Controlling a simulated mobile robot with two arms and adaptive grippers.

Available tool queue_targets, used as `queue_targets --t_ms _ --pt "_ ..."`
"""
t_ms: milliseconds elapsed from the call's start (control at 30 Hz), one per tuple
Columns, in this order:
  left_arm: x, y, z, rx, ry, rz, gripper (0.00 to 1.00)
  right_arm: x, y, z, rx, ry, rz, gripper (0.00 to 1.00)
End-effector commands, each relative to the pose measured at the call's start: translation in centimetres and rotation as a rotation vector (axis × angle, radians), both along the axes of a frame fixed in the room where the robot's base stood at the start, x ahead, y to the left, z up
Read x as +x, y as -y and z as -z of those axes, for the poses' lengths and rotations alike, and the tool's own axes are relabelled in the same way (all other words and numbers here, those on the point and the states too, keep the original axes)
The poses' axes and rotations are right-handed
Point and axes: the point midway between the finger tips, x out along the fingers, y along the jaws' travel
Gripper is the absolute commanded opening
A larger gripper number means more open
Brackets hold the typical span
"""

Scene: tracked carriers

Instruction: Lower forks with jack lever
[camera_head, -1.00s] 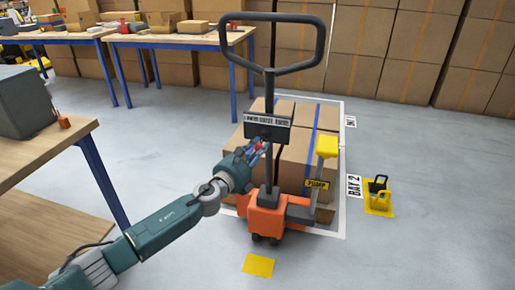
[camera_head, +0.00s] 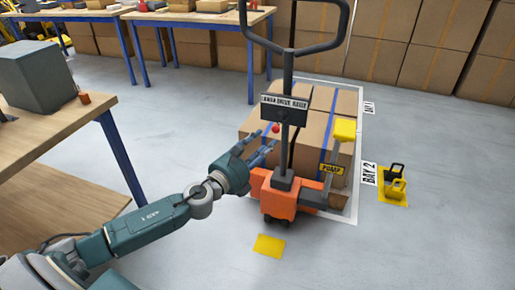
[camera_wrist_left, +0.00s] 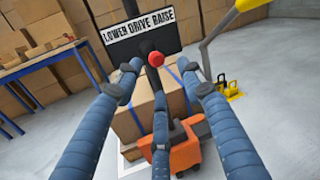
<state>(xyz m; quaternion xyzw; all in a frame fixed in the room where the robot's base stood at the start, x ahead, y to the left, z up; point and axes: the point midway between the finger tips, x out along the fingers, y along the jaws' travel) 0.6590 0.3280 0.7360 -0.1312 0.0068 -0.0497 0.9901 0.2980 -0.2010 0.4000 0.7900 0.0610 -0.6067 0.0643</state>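The orange pallet jack (camera_head: 272,195) has a black upright with a loop handle (camera_head: 256,38). A sign (camera_head: 284,108) on it reads LOWER DRIVE RAISE. The jack lever's red knob (camera_head: 276,127) shows just below the sign; in the left wrist view the knob (camera_wrist_left: 155,59) is below the word DRIVE. My left gripper (camera_head: 267,147) is open, its fingers spread below and left of the knob. In the left wrist view my gripper (camera_wrist_left: 158,85) has the knob beyond and between its fingertips, apparently not gripped. The forks are hidden. My right gripper is not in view.
Cartons (camera_head: 312,135) with blue straps stand behind the jack. A yellow floor marker (camera_head: 269,245) lies in front, and yellow-and-black objects (camera_head: 395,185) stand near BAY 2. A wooden table (camera_head: 85,125) is at left.

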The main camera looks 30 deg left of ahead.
Motion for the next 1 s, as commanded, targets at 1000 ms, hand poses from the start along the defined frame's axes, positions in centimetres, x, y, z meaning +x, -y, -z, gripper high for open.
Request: queue_targets --t_ms 1000 --pt "-5.1 -1.1 5.8 -0.489 -0.114 -0.190 0.39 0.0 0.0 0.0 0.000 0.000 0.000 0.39"
